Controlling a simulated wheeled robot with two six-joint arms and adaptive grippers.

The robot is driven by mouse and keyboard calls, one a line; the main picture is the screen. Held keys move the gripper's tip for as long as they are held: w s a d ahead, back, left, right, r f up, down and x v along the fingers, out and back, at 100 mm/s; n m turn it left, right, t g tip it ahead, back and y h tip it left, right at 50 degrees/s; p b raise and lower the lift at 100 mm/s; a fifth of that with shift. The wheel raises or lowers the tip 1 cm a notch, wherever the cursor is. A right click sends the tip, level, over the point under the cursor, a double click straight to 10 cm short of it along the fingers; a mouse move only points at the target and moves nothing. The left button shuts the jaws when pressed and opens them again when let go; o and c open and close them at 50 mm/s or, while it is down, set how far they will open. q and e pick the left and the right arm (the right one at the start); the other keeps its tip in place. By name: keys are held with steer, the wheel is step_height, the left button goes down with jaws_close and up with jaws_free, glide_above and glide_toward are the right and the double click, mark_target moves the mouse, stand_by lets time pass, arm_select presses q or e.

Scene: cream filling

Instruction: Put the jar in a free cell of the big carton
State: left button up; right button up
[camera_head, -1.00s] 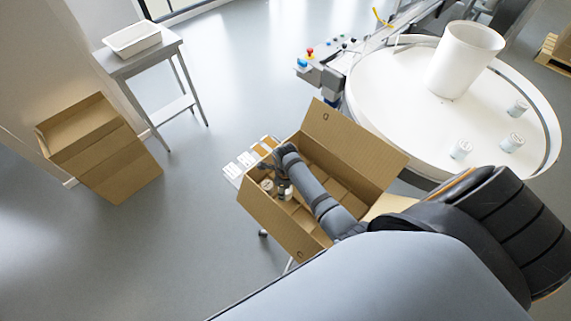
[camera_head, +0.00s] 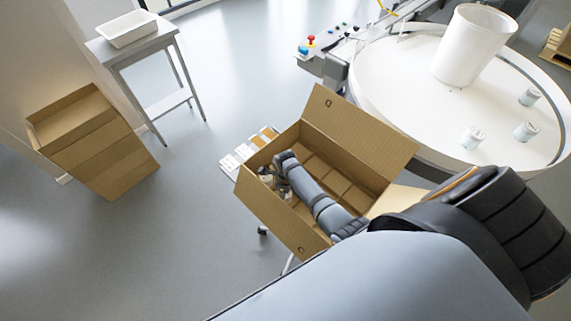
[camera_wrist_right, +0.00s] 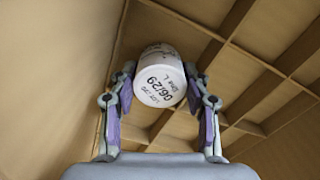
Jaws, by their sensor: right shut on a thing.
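The big carton (camera_head: 347,147) stands open in the head view, with its flaps spread and dividers making cells. My right arm reaches down into its left part, and my right gripper (camera_head: 283,188) is inside the walls. Empty divider cells show behind and right of the jar. At least one other jar (camera_head: 266,175) sits in the carton's left corner. Whether the held jar touches the carton's bottom cannot be told. My left gripper is not in view.
A round white table (camera_head: 420,85) at the right holds several jars (camera_head: 472,137) and a white bucket (camera_head: 470,45). A brown carton stack (camera_head: 95,140) and a grey stand with a white tray (camera_head: 127,30) are at the left. Floor between is clear.

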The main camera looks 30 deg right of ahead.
steer(key=shift+f, duration=0.25)
steer(key=o, duration=1.3)
steer(key=shift+c, duration=0.2)
step_height(320, 180, up, 12)
